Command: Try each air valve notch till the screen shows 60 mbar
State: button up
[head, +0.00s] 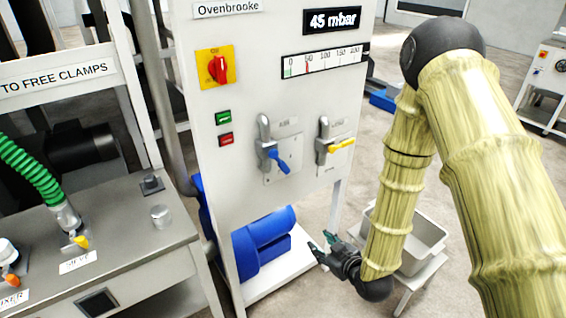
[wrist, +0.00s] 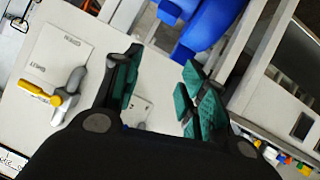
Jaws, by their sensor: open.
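The screen (head: 332,20) on the upright white panel reads 45 mbar. A blue-handled valve (head: 272,150) is on the panel front, its handle slanting down to the right. A yellow-handled valve (head: 333,142) is to its right, its handle pointing right and slightly up; it also shows in the wrist view (wrist: 62,95). My gripper (head: 325,248) is open and empty, low by the panel, below the valves. In the wrist view its fingers (wrist: 162,68) are apart.
A scale (head: 325,62) is under the screen, and a red switch (head: 218,68) is at upper left. A blue motor (head: 262,240) is below the panel. A grey bin (head: 425,238) stands behind my arm. A steel bench (head: 120,225) is at left.

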aim_at(285, 169)
jog(key=w+a+r+n+t+y+p, duration=0.1)
jog(key=w+a+r+n+t+y, duration=0.15)
jog(key=r, duration=0.65)
jog(key=w+a+r+n+t+y, duration=0.1)
jog(key=w+a+r+n+y, duration=0.2)
jog(key=r, duration=0.5)
jog(key=shift+m+h, duration=0.45)
jog(key=p+x, duration=0.3)
jog(key=x, duration=0.9)
jog(key=shift+d+f, duration=0.15)
jog(key=shift+c, duration=0.4)
grip_shut()
